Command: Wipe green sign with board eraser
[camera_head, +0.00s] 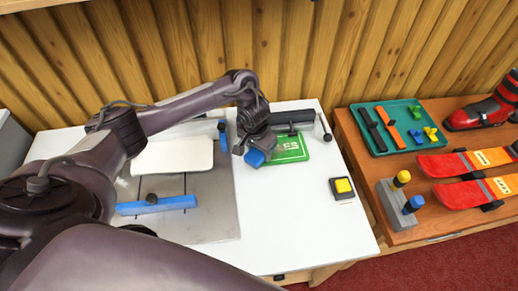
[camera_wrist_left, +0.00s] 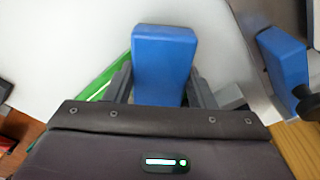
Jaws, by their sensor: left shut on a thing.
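My left gripper (camera_head: 256,147) is shut on the board eraser (camera_head: 255,157), a blue block. The eraser also shows in the left wrist view (camera_wrist_left: 163,62), pinched between the two dark fingers. The green sign (camera_head: 292,153) with white lettering lies on the white bench, just right of the eraser in the head view. The gripper and eraser cover its left end. A green edge of the sign (camera_wrist_left: 103,82) shows beside the left finger in the left wrist view. I cannot tell whether the eraser touches the sign. My right gripper is not in view.
A dark bar with a lever (camera_head: 292,117) stands behind the sign. A grey board with blue guides (camera_head: 217,220) lies left on the white bench (camera_head: 310,230). A yellow button (camera_head: 343,186) sits at right. A wooden table (camera_head: 400,166) holds a green tray (camera_head: 374,150) and skis.

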